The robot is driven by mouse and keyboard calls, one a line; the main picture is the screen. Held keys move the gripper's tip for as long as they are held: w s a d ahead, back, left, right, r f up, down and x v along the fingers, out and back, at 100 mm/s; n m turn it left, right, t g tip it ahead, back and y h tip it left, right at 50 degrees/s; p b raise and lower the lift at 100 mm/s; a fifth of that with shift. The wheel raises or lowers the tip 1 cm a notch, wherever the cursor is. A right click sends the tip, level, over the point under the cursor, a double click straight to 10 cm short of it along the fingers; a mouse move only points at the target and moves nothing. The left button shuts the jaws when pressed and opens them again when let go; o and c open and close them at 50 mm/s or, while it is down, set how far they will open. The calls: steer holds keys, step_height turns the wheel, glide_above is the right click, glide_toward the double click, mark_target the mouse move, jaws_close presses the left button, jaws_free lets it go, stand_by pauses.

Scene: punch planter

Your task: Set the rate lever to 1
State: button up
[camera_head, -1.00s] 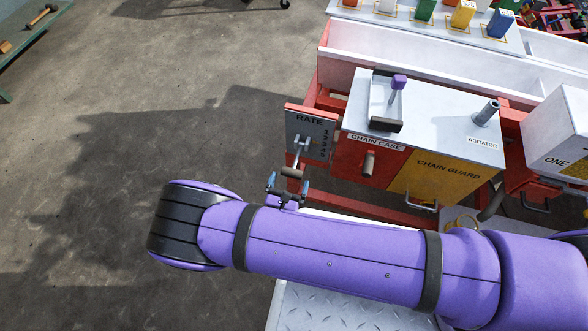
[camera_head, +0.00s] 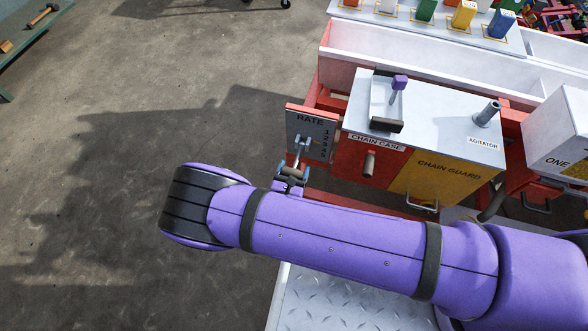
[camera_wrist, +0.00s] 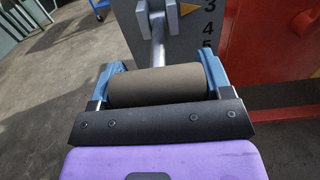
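The rate plate (camera_head: 307,124) is a grey panel marked RATE, with a column of numbers on its right. The rate lever (camera_head: 296,158) has a metal shaft and a dark crosswise grip, which hangs low, below the 5. In the wrist view the lever's grip (camera_wrist: 155,87) lies across between my blue fingers. My gripper (camera_head: 293,174) is at the grip, one finger at each end. No gap shows between fingers and grip, so it looks shut on it. The wrist view shows 3, 4 and 5 to the right of the shaft.
The red chain case (camera_head: 349,160) with a knob and the yellow chain guard (camera_head: 440,176) stand to the right of the plate. The agitator handle (camera_head: 487,113) rises from the white top. Open concrete floor lies to the left.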

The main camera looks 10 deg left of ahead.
mark_target(295, 163)
steer(key=shift+w+r+g, duration=0.15)
steer(key=shift+r+g, duration=1.65)
steer(key=shift+g, duration=0.3)
steer(key=shift+w+r+g, duration=0.35)
steer(key=shift+r+g, duration=0.4)
steer(key=shift+g, duration=0.25)
steer(key=shift+w+r+g, duration=0.3)
steer(key=shift+r+g, duration=0.4)
steer(key=shift+g, duration=0.3)
steer(key=shift+y, duration=0.3)
steer(key=o, duration=1.3)
steer(key=shift+c, duration=0.2)
steer(key=v, duration=1)
steer(key=shift+s+r, duration=0.3)
